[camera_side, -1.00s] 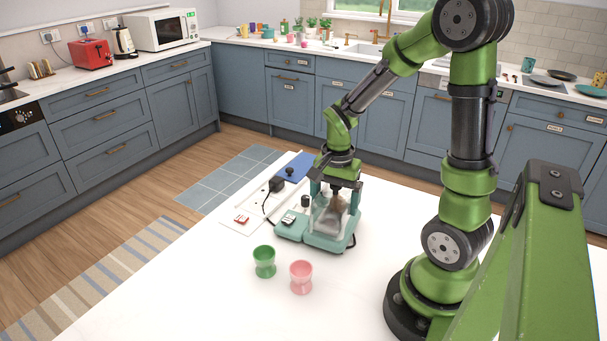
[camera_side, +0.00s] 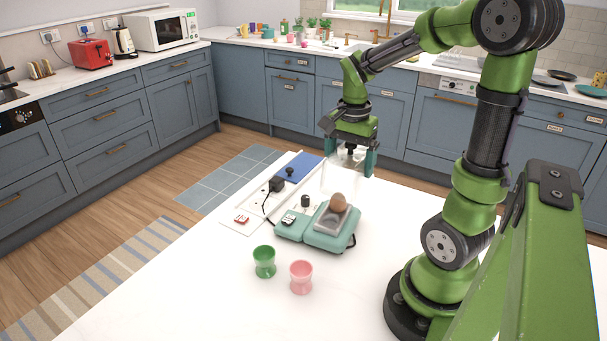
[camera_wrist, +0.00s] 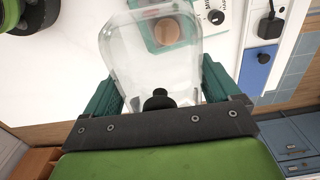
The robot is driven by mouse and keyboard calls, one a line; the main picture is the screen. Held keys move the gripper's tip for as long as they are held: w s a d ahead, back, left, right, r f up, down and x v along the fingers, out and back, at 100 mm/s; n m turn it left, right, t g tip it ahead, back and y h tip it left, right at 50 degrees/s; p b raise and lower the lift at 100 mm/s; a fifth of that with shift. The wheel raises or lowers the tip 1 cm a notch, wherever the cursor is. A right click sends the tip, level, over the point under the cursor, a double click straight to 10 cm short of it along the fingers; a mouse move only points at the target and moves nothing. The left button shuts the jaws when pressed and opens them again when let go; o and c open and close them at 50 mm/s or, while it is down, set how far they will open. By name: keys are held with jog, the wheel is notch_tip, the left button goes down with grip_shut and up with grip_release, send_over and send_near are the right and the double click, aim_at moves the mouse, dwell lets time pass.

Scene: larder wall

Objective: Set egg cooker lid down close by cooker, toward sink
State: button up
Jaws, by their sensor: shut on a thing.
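The egg cooker (camera_side: 317,235) is a teal base with a grey tray on the white table. A brown egg (camera_side: 338,203) sits uncovered on it; the egg also shows in the wrist view (camera_wrist: 167,32), partly seen through the lid. My gripper (camera_side: 350,162) is shut on the clear egg cooker lid (camera_wrist: 155,62) by its black knob (camera_wrist: 158,98). The lid is up in the air, behind and a little right of the cooker in the side view, apart from it. The lid is faint in the side view.
A green egg cup (camera_side: 264,261) and a pink egg cup (camera_side: 301,276) stand in front of the cooker. A black plug (camera_side: 276,184) and blue panel (camera_side: 297,166) lie at the back left. The sink counter with its gold tap (camera_side: 350,40) is beyond. Table right of the cooker is clear.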

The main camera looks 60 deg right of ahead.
jog(key=s+d+f, duration=0.2)
jog(key=d, duration=0.6)
jog(key=s+d+f, duration=0.1)
jog(key=s+d, duration=0.1)
jog(key=d, duration=0.5)
notch_tip(320, 180, down, 10)
jog(key=shift+r, duration=0.1)
jog(key=o, duration=0.8)
